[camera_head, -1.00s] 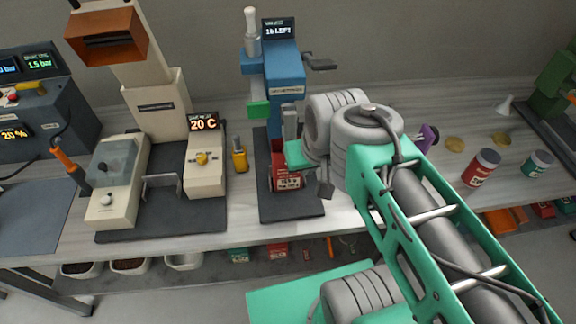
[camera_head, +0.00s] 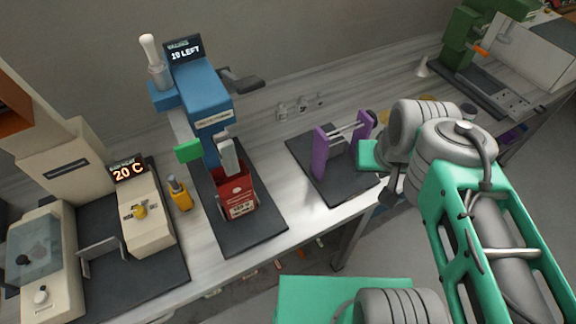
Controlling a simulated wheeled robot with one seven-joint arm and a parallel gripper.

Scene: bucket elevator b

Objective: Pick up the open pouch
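The red pouch (camera_head: 238,196) stands upright under the blue machine (camera_head: 205,98), on that machine's dark base. Its top looks open and dark inside, and a pale label shows low on its front. A grey spout of the machine hangs at its mouth. My gripper (camera_head: 387,194) is at the right, beyond the purple stand and well apart from the pouch. Only a small dark part of it shows below my wrist, so its fingers and opening cannot be made out. I see nothing held in it.
The purple stand (camera_head: 319,153) on a dark mat lies between the pouch and my arm. A yellow-handled tool (camera_head: 180,195) and a cream device reading 20 C (camera_head: 145,215) stand left. A green machine (camera_head: 462,40) stands at the back right. Bare table lies around the blue machine's base.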

